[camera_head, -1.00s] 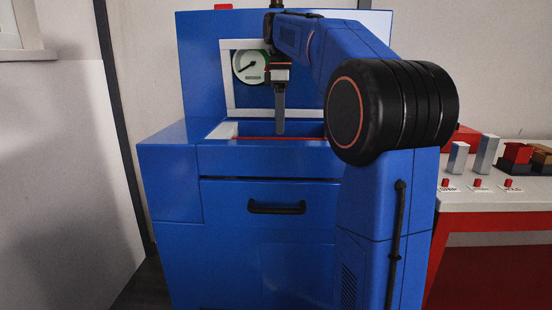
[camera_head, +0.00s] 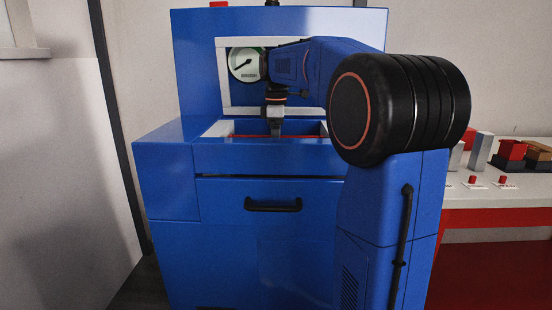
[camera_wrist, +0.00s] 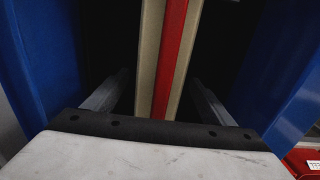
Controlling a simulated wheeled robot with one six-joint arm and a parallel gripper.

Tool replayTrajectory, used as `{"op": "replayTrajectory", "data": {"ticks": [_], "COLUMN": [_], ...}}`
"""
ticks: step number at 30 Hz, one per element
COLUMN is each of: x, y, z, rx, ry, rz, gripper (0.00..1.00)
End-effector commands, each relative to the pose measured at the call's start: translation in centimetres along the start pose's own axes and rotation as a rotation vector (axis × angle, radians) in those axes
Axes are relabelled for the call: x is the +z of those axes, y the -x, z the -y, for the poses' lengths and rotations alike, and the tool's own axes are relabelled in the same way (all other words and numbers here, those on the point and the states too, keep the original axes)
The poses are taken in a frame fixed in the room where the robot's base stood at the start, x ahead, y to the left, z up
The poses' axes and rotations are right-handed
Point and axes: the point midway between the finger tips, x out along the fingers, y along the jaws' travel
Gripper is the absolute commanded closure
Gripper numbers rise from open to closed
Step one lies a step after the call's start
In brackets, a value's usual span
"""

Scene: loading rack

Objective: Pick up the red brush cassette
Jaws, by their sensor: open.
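The red brush cassette (camera_wrist: 172,60) appears in the wrist view as a long red strip between two beige side strips, running from the top edge down behind my palm. My gripper (camera_wrist: 160,98) is open, with one finger on each side of the cassette and dark gaps between. Its lower end is hidden by the palm. In the head view my gripper (camera_head: 276,128) points down into the top opening of the blue machine (camera_head: 165,165). A thin red line (camera_head: 245,136) shows in that opening; I cannot tell if it is the cassette.
Blue walls (camera_wrist: 290,90) stand on both sides in the wrist view. A dial gauge (camera_head: 245,64) is behind the opening. A closed drawer with a black handle (camera_head: 274,206) is below. A white counter (camera_head: 500,198) at right holds a red block (camera_head: 512,149) and grey blocks.

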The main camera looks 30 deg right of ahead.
Motion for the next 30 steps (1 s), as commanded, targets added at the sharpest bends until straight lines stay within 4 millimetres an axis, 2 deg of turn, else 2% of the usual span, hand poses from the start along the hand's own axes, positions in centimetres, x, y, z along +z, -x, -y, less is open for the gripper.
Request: {"op": "replayTrajectory", "data": {"ticks": [5, 8, 12, 13, 23, 26, 30], "x": [0.0, 0.0, 0.0, 0.0, 0.0, 0.0, -0.1], "y": [0.0, 0.0, 0.0, 0.0, 0.6, 1.7, 4.4], "z": [0.0, 0.0, 0.0, 0.0, -0.1, -0.1, -0.1], "rx": [0.000, 0.000, 0.000, 0.001, 0.002, 0.003, 0.005], "ry": [0.000, 0.000, 0.000, 0.000, 0.000, 0.000, 0.000], "rz": [0.000, 0.000, 0.000, 0.000, -0.001, -0.001, -0.002], "gripper": [0.22, 0.41, 0.75, 0.78, 0.78, 0.78, 0.78]}}
